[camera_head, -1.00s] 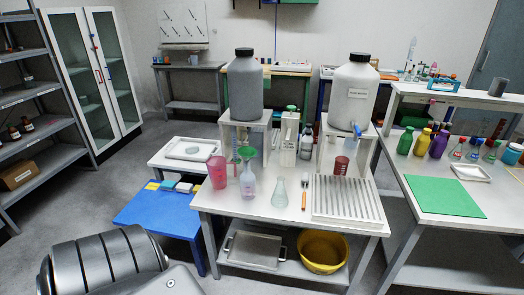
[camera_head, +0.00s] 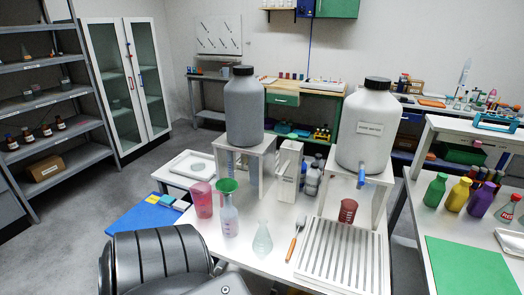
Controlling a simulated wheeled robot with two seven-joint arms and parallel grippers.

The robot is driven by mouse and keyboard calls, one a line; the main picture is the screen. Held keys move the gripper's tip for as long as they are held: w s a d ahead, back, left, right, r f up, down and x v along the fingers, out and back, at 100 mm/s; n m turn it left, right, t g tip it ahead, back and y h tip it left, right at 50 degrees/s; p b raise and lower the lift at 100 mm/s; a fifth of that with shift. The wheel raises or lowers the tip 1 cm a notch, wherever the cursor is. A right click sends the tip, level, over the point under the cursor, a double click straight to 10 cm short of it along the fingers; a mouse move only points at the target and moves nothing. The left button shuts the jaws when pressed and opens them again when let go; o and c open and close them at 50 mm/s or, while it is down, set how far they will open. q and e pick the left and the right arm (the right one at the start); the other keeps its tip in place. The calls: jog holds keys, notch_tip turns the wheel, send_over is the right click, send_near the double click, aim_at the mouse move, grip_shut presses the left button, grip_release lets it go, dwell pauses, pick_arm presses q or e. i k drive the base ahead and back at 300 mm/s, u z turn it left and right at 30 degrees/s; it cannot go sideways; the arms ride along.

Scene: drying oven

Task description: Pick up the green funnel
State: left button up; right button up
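The green funnel (camera_head: 227,186) sits mouth up on top of a clear plastic bottle (camera_head: 229,215) on the white table. Its wide rim shows; its stem is hidden in the bottle neck. A pink beaker (camera_head: 202,200) stands just left of the bottle. A clear conical flask (camera_head: 263,240) stands to its right. Only a dark ribbed part of my arm shows at the lower left. Neither gripper is in view.
Two large jugs, one grey (camera_head: 244,108) and one white (camera_head: 366,130), stand on white stands behind. A small red beaker (camera_head: 347,211), an orange-handled tool (camera_head: 296,240) and a slotted white rack (camera_head: 340,256) are to the right. A green mat (camera_head: 468,266) lies on the right table.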

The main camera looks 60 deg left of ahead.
aim_at(227, 186)
jog(key=i, duration=1.3)
jog(key=u, duration=2.25)
